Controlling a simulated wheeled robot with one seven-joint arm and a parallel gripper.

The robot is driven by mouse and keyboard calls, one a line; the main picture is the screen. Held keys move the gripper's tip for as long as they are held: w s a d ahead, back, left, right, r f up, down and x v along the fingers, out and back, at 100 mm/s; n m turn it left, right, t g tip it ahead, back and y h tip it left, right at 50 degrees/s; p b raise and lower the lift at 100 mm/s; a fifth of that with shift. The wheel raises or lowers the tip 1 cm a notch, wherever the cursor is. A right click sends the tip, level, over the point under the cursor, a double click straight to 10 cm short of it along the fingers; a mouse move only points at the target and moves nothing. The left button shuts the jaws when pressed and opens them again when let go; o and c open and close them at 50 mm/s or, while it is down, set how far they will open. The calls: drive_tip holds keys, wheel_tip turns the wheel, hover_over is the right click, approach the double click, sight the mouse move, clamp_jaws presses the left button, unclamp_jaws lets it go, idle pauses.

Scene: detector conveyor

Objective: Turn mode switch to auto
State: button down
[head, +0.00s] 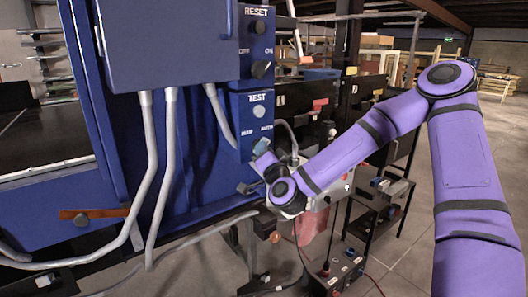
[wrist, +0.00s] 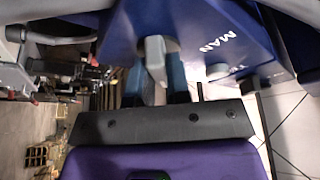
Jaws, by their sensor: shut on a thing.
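The mode switch is on the lower part of the blue control box (head: 257,115), below the TEST label, between the lettering for MAN and AUTO. In the wrist view its light grey handle (wrist: 155,58) is between the two blue fingers of my gripper (wrist: 155,80), which is shut on it. In the head view my gripper (head: 262,149) is at the box's lower front, and its fingers hide the switch. The MAN lettering (wrist: 217,45) shows to the right of the handle in the wrist view. The AUTO lettering is hidden in the wrist view.
A black RESET-box knob (head: 261,69) and a pale TEST button (head: 259,111) sit above my gripper. Grey conduits (head: 166,180) run down the blue cabinet. Black stands with small boxes (head: 345,262) stand to the lower right. Open floor lies further right.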

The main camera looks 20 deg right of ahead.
idle(0.4)
drive_tip(key=c, duration=1.1)
unclamp_jaws()
